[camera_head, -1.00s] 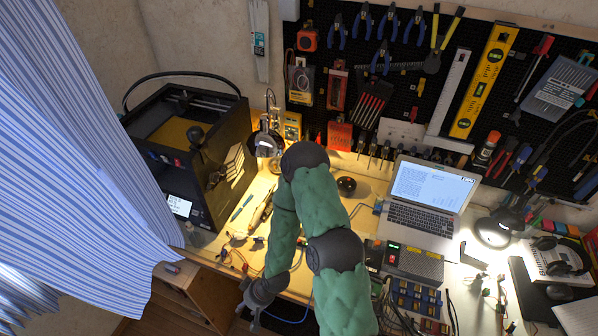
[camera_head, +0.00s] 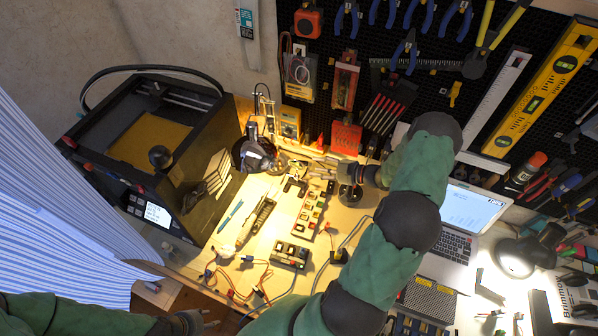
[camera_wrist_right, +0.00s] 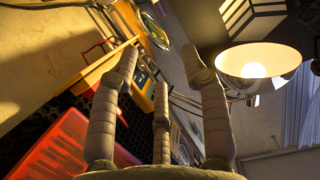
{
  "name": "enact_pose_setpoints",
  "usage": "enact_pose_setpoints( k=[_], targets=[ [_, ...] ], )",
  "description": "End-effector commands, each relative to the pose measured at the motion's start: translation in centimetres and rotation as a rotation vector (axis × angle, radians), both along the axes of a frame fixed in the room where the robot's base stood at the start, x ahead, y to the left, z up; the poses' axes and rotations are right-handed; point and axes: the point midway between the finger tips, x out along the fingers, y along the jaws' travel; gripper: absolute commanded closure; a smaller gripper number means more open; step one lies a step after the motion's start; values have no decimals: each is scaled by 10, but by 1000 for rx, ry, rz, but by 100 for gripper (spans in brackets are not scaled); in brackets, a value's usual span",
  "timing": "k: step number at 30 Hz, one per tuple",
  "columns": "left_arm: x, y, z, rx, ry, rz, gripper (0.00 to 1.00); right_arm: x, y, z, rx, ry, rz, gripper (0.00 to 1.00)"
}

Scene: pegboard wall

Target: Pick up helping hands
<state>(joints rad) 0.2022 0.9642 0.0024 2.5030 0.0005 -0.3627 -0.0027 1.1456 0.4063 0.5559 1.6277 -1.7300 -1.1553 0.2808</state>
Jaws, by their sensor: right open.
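The helping hands appear to be the small stand with a round lens (camera_head: 279,165) at the back of the bench, right of the desk lamp; its clips are too small to tell. A round lens (camera_wrist_right: 155,31) also shows at the top of the right wrist view, beyond the fingers. My right gripper (camera_head: 342,172) is open and empty above the back of the bench, right of the lens and apart from it. Its spread fingers (camera_wrist_right: 165,75) show in the wrist view. My left gripper (camera_head: 207,322) is low at the bottom left, far from the lens; its opening is unclear.
A desk lamp (camera_head: 256,154) stands left of the lens, beside the black 3D printer (camera_head: 150,135). A yellow multimeter (camera_head: 289,122) and a red bin (camera_head: 346,138) are behind. A laptop (camera_head: 455,245) stands right of my arm. Small parts and cables cover the bench front.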

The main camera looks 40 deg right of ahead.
Motion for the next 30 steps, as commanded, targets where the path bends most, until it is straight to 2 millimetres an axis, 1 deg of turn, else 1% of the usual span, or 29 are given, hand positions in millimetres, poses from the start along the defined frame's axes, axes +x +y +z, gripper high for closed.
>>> enact_pose_setpoints(
  k=[1, 2, 5, 12, 15, 20, 27, 30],
  targets=[
    [0, 0, -1, 0, 0, 1, 60, -7, -4, 1, -7, -4, 11, 54],
    [0, 0, -1, 0, 0, 1, 60, -10, -6, 1, -12, -5, 18, 54],
    [0, 0, -2, 0, 0, 1, 60, -9, -4, 0, -17, -8, 32, 54],
    [0, 0, -5, 0, 0, 1, 60, 21, 12, -10, -17, -9, 35, 54],
    [0, 0, -5, 0, 0, 1, 60, 30, 16, -12, -18, -8, 33, 54],
    [0, 0, -6, 0, 0, 1, 60, 37, 19, -14, -18, -9, 32, 54],
    [0, 0, -9, 0, 0, 0, 60, 66, 34, -19, -17, -8, 34, 54],
    [0, 0, -10, 0, 0, 0, 60, 75, 38, -22, -18, -8, 32, 54]
  ],
)
